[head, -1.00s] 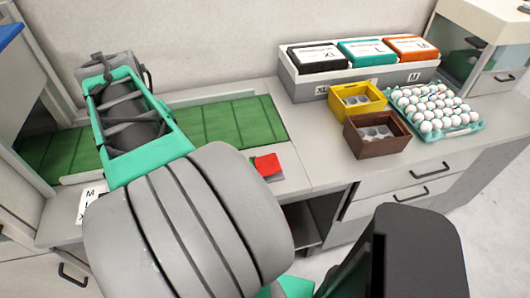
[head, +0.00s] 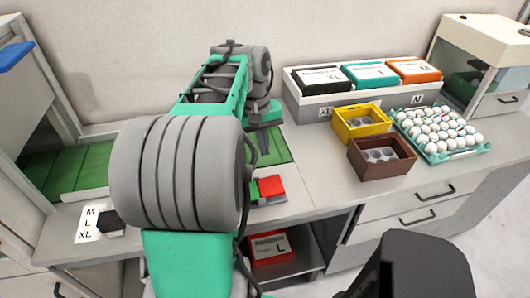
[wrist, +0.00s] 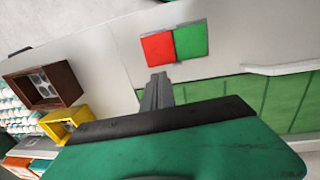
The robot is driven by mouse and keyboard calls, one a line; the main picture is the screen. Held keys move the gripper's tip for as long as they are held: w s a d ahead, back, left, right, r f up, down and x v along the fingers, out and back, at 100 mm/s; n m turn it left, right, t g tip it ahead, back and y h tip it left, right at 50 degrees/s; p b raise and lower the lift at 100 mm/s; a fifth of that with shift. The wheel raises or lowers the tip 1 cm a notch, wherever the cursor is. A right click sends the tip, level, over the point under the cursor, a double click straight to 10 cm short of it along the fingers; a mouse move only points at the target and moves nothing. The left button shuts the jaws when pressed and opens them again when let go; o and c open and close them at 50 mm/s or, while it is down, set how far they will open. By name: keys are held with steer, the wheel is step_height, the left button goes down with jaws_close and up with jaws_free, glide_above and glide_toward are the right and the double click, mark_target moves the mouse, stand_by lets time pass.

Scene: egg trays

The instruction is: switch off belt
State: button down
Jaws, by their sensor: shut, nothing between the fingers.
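A switch with a red button (head: 271,187) and a green button (head: 253,190) sits on the counter in front of the belt. In the wrist view the red button (wrist: 158,48) is left of the green one (wrist: 191,40). The green belt (head: 60,168) runs along the back of the counter, partly hidden behind my arm. My gripper (head: 265,160) is shut and empty, pointing down by the belt's right end, behind the switch in the head view. In the wrist view its fingertips (wrist: 159,77) appear just below the red button, with a small gap in the picture.
A brown box (head: 381,171) and a yellow box (head: 361,133) stand right of the switch, beside a tray of eggs (head: 483,150). A grey rack (head: 362,97) holds black, teal and orange cartons behind them. A red carton (head: 270,247) lies on a shelf below.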

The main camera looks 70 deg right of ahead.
mark_target(271, 181)
steer(key=f, duration=0.7)
steer(key=s+f, duration=0.1)
steer(key=f, duration=0.3)
steer(key=shift+s+d+f+p, duration=0.1)
steer(key=shift+d+f+p, duration=0.15)
steer(key=shift+d+p, duration=0.1)
steer(key=shift+s+f+b, duration=0.2)
steer(key=shift+f, duration=0.3)
steer(key=shift+s+f+b, duration=0.15)
steer(key=shift+f+b, duration=0.05)
steer(key=shift+f, duration=0.25)
steer(key=shift+s+a+f, duration=0.1)
steer(key=shift+f, duration=0.15)
steer(key=r+p, duration=0.1)
steer(key=r, duration=0.1)
steer(key=r+p, duration=0.3)
steer(key=r, duration=0.1)
steer(key=shift+s+d, duration=0.25)
steer(key=shift+d, duration=0.15)
step_height(271, 181, up, 9)
steer(key=s+b, duration=0.1)
steer(key=shift+d+r, duration=0.2)
steer(key=shift+d, duration=0.2)
